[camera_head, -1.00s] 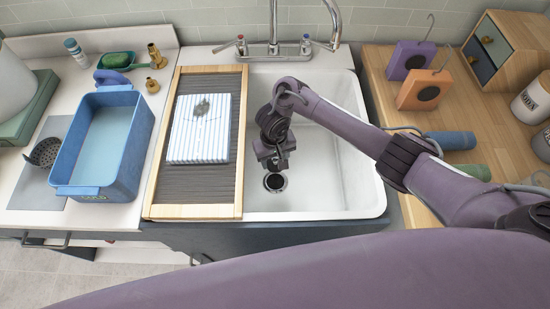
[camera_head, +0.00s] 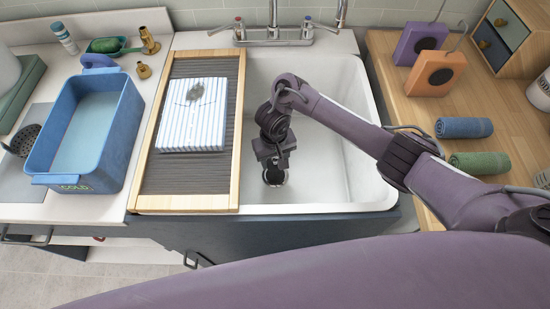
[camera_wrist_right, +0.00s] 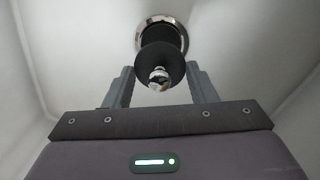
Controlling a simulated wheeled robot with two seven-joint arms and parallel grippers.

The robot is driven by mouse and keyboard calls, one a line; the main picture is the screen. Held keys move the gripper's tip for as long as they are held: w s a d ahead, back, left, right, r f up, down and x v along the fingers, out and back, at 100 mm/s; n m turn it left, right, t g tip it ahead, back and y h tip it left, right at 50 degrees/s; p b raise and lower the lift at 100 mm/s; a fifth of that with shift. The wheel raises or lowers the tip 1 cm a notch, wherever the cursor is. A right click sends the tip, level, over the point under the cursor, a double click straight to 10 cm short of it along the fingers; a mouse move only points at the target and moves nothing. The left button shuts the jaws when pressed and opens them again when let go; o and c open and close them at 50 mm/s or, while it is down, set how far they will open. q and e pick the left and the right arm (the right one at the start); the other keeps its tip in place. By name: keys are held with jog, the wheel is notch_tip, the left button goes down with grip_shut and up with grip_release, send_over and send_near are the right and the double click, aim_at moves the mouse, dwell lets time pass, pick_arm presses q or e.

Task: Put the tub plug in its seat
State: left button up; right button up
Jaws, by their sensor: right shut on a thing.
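The tub plug (camera_wrist_right: 160,58), a dark disc with a small chrome knob, shows between the fingers of my right gripper in the right wrist view. My right gripper (camera_wrist_right: 160,76) is shut on the plug. The drain seat (camera_wrist_right: 162,19), a dark hole with a chrome ring, lies just beyond the plug, which partly covers it. In the head view my right gripper (camera_head: 273,164) points down inside the sink, directly above the drain seat (camera_head: 275,183). The plug cannot be made out clearly there. The gap between plug and seat is hard to judge. My left gripper is out of view.
The white sink (camera_head: 340,180) has walls around my right gripper, and a faucet (camera_head: 273,34) stands behind. A ribbed board (camera_head: 190,185) with a striped folded towel (camera_head: 195,115) lies left. A blue tub (camera_head: 122,150) stands further left. Rolled towels (camera_head: 464,127) lie right.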

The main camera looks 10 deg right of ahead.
aim_at(275, 175)
jog(key=shift+f+b, duration=1.35)
jog(key=shift+b, duration=0.1)
jog(key=shift+f, duration=0.2)
jog(key=shift+f+b, duration=0.45)
jog(key=shift+f, duration=1.05)
jog(key=shift+r, duration=0.1)
jog(key=shift+p, duration=0.55)
jog(key=shift+f, duration=0.6)
